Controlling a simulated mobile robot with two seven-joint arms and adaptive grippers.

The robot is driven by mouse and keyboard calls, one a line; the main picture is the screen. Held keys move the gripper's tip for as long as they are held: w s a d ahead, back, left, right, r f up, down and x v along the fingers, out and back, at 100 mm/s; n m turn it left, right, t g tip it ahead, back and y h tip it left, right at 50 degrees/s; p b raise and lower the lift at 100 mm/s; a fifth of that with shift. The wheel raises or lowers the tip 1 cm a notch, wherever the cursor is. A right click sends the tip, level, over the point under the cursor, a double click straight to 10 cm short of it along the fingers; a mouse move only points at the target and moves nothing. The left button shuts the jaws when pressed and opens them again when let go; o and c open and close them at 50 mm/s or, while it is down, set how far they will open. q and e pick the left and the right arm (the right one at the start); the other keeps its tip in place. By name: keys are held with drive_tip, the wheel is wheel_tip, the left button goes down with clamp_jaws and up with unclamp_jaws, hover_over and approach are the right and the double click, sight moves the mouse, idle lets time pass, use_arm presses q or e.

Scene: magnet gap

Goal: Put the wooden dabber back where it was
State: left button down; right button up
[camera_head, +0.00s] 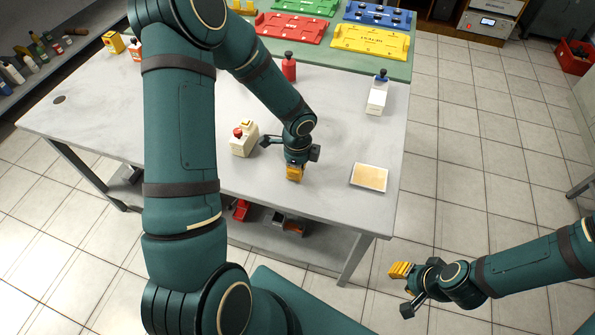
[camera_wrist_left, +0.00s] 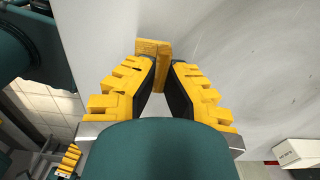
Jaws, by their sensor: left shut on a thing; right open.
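The wooden dabber is a small tan-brown block (camera_wrist_left: 153,48) at the fingertips of my left gripper in the left wrist view. My left gripper (camera_head: 294,174) is shut on it, low over the front part of the grey table in the head view. The dabber cannot be made out clearly there, and I cannot tell whether it touches the tabletop. The yellow fingers of my left gripper also show in the left wrist view (camera_wrist_left: 163,85). My right gripper (camera_head: 402,288) is open and empty, off the table's front right side, above the floor.
On the grey table (camera_head: 335,195), a white-rimmed tan square pad (camera_head: 369,177) lies to the right. A cream container with a red top (camera_head: 243,142) stands left, a red bottle (camera_head: 289,70) behind, a white blue-capped bottle (camera_head: 377,97) back right. The tabletop between gripper and pad is clear.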

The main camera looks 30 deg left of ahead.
use_arm(q)
drive_tip(key=shift+f, duration=0.45)
drive_tip(key=shift+f, duration=0.15)
drive_tip(key=c, duration=1.1)
unclamp_jaws()
drive_tip(key=shift+c, duration=0.2)
drive_tip(key=shift+r, duration=0.2)
wheel_tip(320, 180, up, 12)
drive_tip(key=p, duration=0.3)
drive_tip(key=shift+p, duration=0.3)
